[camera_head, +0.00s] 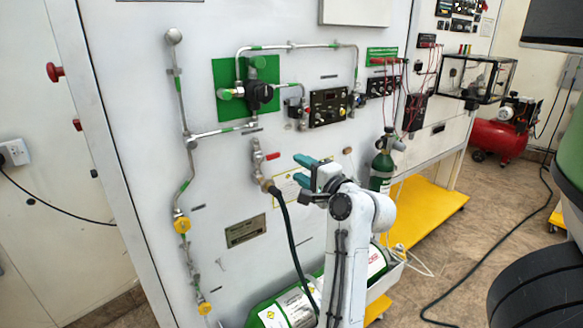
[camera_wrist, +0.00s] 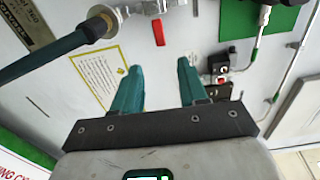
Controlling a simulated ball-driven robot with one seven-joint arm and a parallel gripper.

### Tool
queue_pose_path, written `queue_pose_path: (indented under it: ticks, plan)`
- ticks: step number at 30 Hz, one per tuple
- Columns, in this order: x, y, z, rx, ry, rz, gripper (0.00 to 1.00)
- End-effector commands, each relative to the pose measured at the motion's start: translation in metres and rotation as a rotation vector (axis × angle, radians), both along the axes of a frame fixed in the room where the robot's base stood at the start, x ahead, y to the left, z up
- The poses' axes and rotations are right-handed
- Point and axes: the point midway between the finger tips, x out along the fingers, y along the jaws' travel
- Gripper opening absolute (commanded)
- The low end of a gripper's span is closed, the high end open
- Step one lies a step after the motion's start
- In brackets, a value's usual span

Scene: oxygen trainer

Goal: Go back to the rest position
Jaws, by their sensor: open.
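My gripper (camera_head: 306,168) is raised in front of the trainer's white panel (camera_head: 230,180), to the right of a valve with a red lever (camera_head: 271,156). Its teal fingers are apart with nothing between them. In the wrist view my gripper (camera_wrist: 160,72) also shows open and empty. The red lever (camera_wrist: 158,32) lies beyond the fingertips there, and a dark hose (camera_wrist: 55,45) runs from the valve to the left. I cannot tell how far the fingertips are from the panel.
A green cylinder (camera_head: 382,170) stands by the panel at right. A large green cylinder (camera_head: 285,312) lies low in front. Yellow platforms (camera_head: 425,205), a red compressor (camera_head: 498,140) and a dark floor cable (camera_head: 480,240) are at right. Floor is open between them.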

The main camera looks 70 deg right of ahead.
Motion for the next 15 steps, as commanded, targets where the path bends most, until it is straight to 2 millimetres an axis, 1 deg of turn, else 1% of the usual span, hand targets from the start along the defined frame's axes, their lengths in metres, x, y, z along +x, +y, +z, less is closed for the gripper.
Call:
queue_pose_path:
  ticks: [3, 6, 15]
  plan:
    - [-0.011, 0.007, -0.002, -0.001, 0.002, -0.001, 0.43]
    - [-0.016, 0.01, -0.001, 0.001, 0.001, 0.0, 0.43]
    - [-0.017, 0.011, 0.0, 0.001, 0.0, 0.0, 0.43]
